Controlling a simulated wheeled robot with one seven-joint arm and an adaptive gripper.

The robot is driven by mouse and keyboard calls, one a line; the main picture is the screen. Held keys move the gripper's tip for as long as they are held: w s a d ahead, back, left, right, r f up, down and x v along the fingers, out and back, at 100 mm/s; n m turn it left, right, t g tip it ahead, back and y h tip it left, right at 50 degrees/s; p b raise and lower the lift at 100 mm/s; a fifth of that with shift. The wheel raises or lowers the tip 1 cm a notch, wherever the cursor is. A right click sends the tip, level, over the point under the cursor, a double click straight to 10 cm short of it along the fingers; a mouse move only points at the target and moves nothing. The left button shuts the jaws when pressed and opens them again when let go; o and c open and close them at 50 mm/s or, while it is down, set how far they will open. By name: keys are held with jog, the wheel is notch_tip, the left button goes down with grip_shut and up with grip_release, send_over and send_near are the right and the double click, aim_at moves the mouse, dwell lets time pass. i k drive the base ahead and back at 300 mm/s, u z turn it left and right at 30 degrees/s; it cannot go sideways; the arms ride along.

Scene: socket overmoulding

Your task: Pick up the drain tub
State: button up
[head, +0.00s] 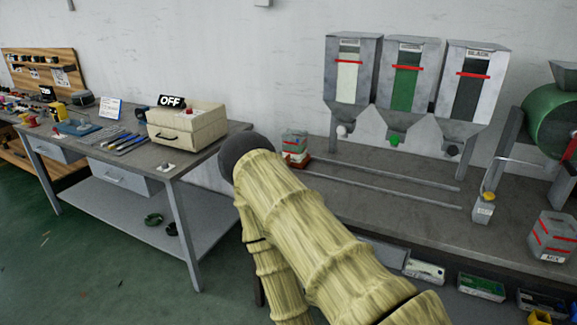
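I cannot tell for sure which thing is the drain tub. A grey container (553,237) with red bands and a "MIX" label stands at the bench's right side. A yellow item (540,318) is cut off at the bottom right edge. My bamboo-textured arm with a dark rounded end fills the lower middle and hides part of the bench front. My gripper is not visible.
Three hoppers (407,90) stand against the wall above the right bench (400,205). A green drum (556,120) is at far right. The left table (195,155) holds tools and a beige box (187,125) with an "OFF" sign. Green floor (90,270) is clear at lower left.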

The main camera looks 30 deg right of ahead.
aim_at(294, 142)
jog(key=u, duration=0.35)
jog(key=i, duration=1.1)
jog(key=z, duration=0.55)
jog(key=i, duration=0.75)
jog(key=z, duration=0.8)
